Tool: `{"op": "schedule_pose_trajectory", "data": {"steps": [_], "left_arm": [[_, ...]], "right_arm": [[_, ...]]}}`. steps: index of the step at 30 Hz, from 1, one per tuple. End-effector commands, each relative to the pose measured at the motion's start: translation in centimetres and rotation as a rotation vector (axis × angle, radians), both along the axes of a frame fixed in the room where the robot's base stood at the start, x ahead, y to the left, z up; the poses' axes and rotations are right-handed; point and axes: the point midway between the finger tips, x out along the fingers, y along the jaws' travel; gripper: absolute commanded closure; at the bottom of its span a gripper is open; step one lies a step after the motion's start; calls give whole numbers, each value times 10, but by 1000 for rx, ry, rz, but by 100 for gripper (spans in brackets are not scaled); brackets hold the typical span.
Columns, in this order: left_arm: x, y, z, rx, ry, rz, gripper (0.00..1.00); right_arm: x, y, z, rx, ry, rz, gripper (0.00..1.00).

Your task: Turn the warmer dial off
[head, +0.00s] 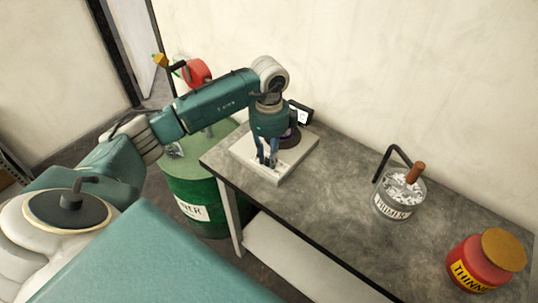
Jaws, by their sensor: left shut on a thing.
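The warmer (246,151) is a flat pale box at the left end of the grey table. A dark round thing stands on its back part, mostly hidden behind my gripper. My left gripper (268,165) points down over the front of the warmer, its fingers shut at the panel. The dial is hidden between the fingers, so its setting cannot be read. My right gripper does not show.
The grey table (340,215) also holds a primer can (392,203) with a brown-handled tool and a red thinner jar (480,265). A small dark-framed display (301,113) stands behind the warmer. A green drum (190,190) stands left of the table. The table's middle is clear.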

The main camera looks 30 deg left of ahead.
Motion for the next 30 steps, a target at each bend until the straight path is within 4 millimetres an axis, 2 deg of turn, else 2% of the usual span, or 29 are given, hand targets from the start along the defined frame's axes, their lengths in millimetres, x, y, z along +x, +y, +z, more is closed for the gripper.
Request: {"op": "schedule_pose_trajectory", "data": {"steps": [15, 22, 30], "left_arm": [[1, 1, 3, 0, -4, 456, 100], [1, 1, 2, 0, -5, 587, 100], [2, 1, 2, 0, -5, 660, 100]], "right_arm": [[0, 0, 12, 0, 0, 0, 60], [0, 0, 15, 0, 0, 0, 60], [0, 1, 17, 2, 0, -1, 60]]}}
